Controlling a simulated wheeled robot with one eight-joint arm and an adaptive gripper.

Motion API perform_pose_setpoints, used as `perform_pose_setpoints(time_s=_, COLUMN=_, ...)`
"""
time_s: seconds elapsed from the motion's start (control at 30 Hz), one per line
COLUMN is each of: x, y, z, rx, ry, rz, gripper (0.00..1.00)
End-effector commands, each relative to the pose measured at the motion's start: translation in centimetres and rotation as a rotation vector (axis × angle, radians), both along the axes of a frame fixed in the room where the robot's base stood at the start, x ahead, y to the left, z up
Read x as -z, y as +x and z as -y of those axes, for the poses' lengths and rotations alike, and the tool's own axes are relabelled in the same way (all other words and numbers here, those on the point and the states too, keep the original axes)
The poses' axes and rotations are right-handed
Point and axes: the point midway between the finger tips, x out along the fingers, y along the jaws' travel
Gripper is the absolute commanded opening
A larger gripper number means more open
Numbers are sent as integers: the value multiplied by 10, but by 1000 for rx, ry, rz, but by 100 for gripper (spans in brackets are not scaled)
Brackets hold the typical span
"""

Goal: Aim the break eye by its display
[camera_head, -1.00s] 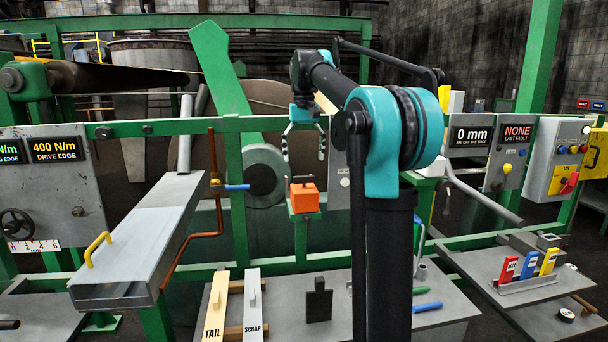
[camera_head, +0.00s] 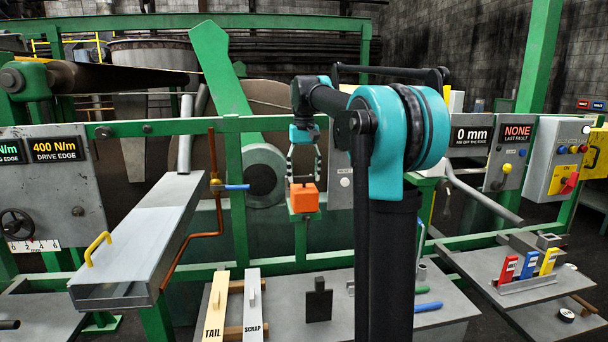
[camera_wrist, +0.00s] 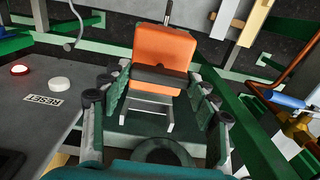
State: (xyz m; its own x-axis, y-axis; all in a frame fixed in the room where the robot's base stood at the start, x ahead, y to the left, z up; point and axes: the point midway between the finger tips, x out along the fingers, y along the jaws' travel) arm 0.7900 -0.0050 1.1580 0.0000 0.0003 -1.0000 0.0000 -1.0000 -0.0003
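The orange box (camera_head: 305,198), which looks like the break eye, sits on a green post behind the bench, with a dark bar on top. It fills the upper middle of the wrist view (camera_wrist: 165,48), with the dark bar (camera_wrist: 160,76) across its near side. My gripper (camera_head: 304,177) points down just above the box. In the wrist view its fingers (camera_wrist: 160,88) are spread on either side of the bar, with gaps visible; I see no contact. The display (camera_head: 472,135) reads 0 mm, with "aim off the edge" below.
A grey panel with a red light and a white button (camera_wrist: 61,83) is close left of my gripper. A brown pipe with a blue-handled valve (camera_head: 236,187) stands left of the box. The "none, last fault" panel (camera_head: 517,134) is at right.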

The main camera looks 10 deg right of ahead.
Motion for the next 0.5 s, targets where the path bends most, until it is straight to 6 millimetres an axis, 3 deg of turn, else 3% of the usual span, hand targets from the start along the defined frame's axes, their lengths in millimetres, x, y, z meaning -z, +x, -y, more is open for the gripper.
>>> perform_pose_setpoints(time_s=0.2, x=0, y=0, z=0, rx=0, ry=0, rz=0, gripper=31)
perform_pose_setpoints(time_s=0.5, x=0, y=0, z=0, rx=87, ry=0, rz=0, gripper=31)
